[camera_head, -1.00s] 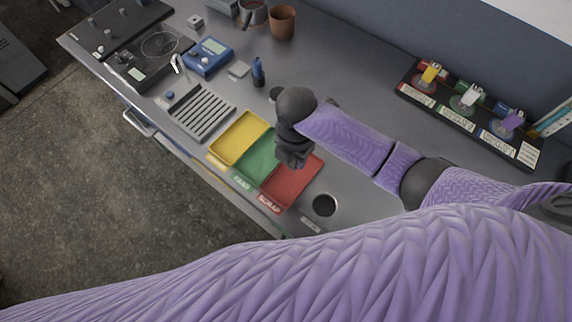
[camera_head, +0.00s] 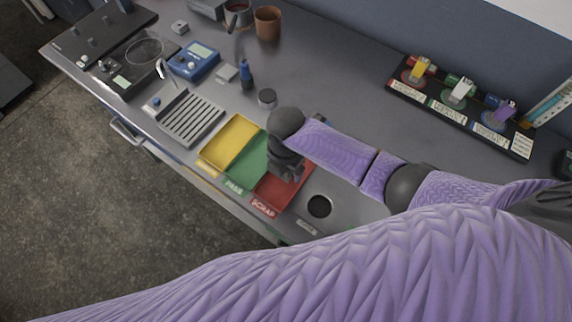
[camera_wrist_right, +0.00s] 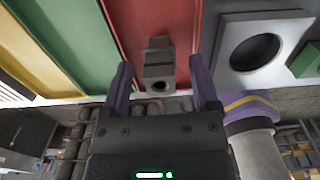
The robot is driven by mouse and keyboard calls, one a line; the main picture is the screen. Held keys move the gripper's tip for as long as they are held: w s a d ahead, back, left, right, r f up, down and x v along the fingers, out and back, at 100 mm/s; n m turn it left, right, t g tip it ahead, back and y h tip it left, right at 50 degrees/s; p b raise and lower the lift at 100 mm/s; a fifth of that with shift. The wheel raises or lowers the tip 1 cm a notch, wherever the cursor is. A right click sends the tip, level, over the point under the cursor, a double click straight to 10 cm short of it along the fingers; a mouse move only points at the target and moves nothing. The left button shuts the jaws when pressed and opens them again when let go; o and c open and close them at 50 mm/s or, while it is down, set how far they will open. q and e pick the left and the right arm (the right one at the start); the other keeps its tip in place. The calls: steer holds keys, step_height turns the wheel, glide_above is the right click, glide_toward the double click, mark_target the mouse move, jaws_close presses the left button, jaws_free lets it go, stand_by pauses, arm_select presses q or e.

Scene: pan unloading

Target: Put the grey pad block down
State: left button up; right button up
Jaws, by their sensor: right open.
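The grey pad block (camera_wrist_right: 158,64) shows in the right wrist view, against the red SCRAP tray (camera_wrist_right: 133,28), between my right gripper's fingers (camera_wrist_right: 161,84). The fingers are open, with a gap on each side of the block. My own wrist and gripper hide the block there. I cannot tell whether the block rests fully on the tray floor. My left gripper is not in view.
A yellow tray (camera_head: 230,139) adjoins the green one. A round hole (camera_head: 319,206) lies right of the red tray. A rack of coloured items (camera_head: 460,105) is at right.

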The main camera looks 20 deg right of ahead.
steer(key=shift+r, duration=0.25)
step_height(320, 180, up, 12)
steer(key=p, duration=0.3)
steer(key=shift+p, duration=0.4)
steer(key=shift+f, duration=0.1)
